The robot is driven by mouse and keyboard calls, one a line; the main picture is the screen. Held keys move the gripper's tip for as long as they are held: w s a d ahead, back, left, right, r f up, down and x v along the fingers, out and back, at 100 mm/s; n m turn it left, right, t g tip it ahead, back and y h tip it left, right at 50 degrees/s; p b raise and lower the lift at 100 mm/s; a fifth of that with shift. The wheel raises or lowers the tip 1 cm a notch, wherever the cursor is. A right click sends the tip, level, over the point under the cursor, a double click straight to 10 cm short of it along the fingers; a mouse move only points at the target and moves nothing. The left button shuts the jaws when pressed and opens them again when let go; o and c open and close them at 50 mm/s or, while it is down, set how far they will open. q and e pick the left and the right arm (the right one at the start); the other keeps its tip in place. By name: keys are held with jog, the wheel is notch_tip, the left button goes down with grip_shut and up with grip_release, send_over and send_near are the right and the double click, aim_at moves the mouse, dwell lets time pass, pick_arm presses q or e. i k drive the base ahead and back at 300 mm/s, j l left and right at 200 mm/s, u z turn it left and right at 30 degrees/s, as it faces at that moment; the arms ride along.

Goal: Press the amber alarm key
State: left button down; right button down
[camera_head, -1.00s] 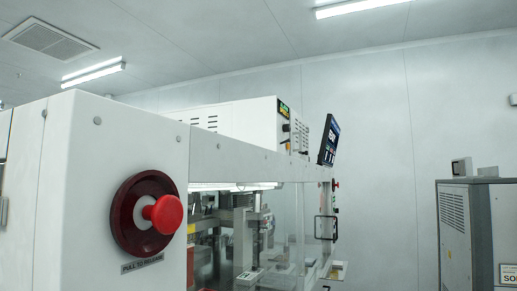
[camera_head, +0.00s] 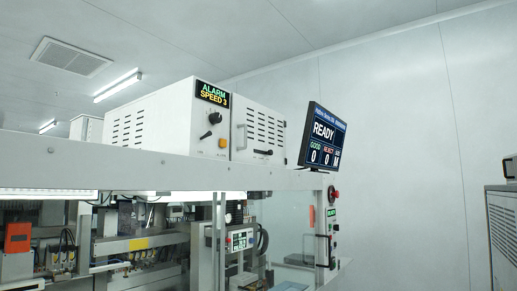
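A small amber key (camera_head: 223,143) sits low on the front of a white control box (camera_head: 160,122) on top of the machine. I take it for the alarm key; its label is too small to read. Above it are a black knob (camera_head: 214,118) and a dark display (camera_head: 213,94) reading "ALARM SPEED 3". A second dark lever or knob (camera_head: 204,135) is left of the key. Nothing covers the key. Neither of my grippers is in view.
A tilted monitor (camera_head: 324,138) showing "READY" stands right of the box on the machine's top beam (camera_head: 120,160). Below is a glazed work area with mechanisms. A red button (camera_head: 333,195) is on the right post. A grey cabinet (camera_head: 503,235) stands at the far right.

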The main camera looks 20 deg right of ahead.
aim_at(222, 141)
jog(key=l, duration=1.05)
jog(key=i+l, duration=0.1)
jog(key=l, duration=0.9)
